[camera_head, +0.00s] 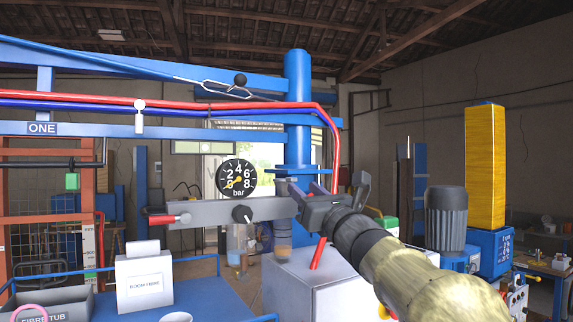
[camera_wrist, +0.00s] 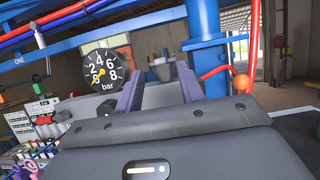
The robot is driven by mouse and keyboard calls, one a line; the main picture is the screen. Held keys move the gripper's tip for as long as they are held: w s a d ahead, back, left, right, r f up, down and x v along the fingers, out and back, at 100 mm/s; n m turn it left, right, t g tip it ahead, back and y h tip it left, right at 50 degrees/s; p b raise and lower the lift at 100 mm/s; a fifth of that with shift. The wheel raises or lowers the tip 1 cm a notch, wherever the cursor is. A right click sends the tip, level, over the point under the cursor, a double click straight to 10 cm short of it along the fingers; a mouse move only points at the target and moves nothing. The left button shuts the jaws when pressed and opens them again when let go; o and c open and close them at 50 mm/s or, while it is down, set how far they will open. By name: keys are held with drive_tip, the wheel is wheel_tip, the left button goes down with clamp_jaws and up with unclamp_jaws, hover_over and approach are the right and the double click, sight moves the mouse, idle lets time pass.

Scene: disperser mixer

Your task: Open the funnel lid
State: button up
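My gripper (camera_head: 312,196) is in the middle of the head view, beside the right end of a grey bar that carries the pressure gauge (camera_head: 237,178). In the wrist view my gripper (camera_wrist: 159,84) has its two purple fingers apart, with no object clearly held between them. A small grey cone-shaped part (camera_wrist: 162,68) shows just beyond the fingertips. It may be the funnel, but I cannot tell whether its lid is open or shut. I cannot make out the funnel lid in the head view, where my arm and gripper cover part of the scene.
A blue post (camera_head: 297,100) with red and blue hoses stands just behind my gripper. A white box (camera_head: 144,280) sits at the lower left.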

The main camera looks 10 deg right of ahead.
sight(295, 180)
drive_tip(key=p+x, duration=0.4)
drive_tip(key=x, duration=0.4)
drive_tip(key=shift+w+a+r+p, duration=0.1)
drive_tip(key=shift+w+p, duration=0.2)
drive_tip(key=shift+p, duration=0.05)
clamp_jaws()
